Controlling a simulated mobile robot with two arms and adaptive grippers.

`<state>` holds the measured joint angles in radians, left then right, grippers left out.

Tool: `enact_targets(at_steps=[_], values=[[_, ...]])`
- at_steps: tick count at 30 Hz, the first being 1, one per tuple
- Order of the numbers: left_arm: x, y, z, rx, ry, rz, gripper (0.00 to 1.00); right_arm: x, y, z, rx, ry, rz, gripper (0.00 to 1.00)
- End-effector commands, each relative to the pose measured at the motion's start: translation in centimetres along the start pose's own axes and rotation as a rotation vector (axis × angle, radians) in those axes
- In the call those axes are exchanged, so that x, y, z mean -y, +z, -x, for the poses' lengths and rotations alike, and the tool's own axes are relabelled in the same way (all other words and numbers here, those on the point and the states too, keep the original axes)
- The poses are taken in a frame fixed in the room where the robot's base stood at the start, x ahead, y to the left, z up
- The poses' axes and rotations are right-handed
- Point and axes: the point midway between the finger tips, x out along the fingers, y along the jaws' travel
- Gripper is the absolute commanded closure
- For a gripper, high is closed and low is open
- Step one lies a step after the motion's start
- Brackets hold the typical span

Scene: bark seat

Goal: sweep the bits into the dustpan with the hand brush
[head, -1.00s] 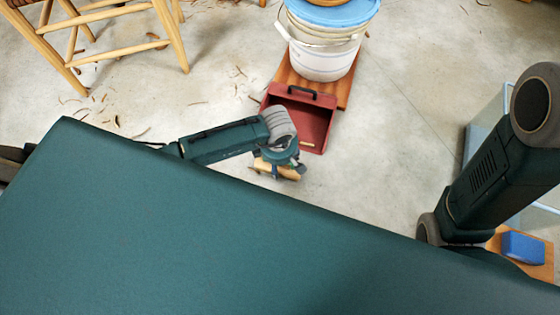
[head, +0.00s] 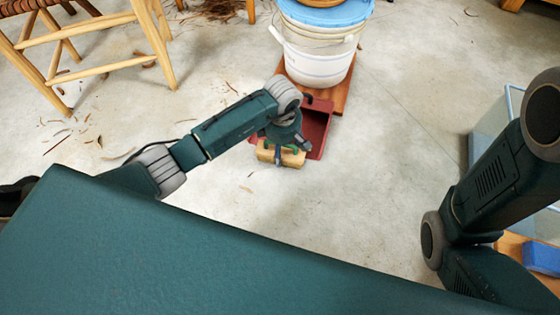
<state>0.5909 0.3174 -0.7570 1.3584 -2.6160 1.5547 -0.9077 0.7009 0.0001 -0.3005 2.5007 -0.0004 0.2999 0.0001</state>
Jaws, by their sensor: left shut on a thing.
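My left gripper (head: 290,147) points down at the front of the red dustpan (head: 318,127) and is shut on the hand brush. The brush (head: 264,155) shows as a pale wooden block with a green part between the fingers; its bristles are not clearly seen. It is at the dustpan's front left, and I cannot tell whether they touch. My arm and gripper hide much of the pan's left side and inside. Thin brown bits (head: 57,144) lie scattered on the floor at the left, with a few small ones (head: 246,188) nearer the brush. My right gripper is out of view.
A white bucket (head: 312,62) with a blue rim stands on a reddish wooden board (head: 338,92) behind the dustpan. A wooden chair (head: 98,68) stands at the upper left. A blue block (head: 541,258) and a clear-sided container (head: 488,135) are at the right. Floor right of the dustpan is clear.

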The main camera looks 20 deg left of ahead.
Motion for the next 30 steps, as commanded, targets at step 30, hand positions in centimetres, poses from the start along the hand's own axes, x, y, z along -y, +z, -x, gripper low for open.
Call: enact_targets(at_steps=[30], values=[[-0.4,0.3,5.7,0.011,0.022,-0.006,0.99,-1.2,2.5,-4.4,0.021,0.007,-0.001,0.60]])
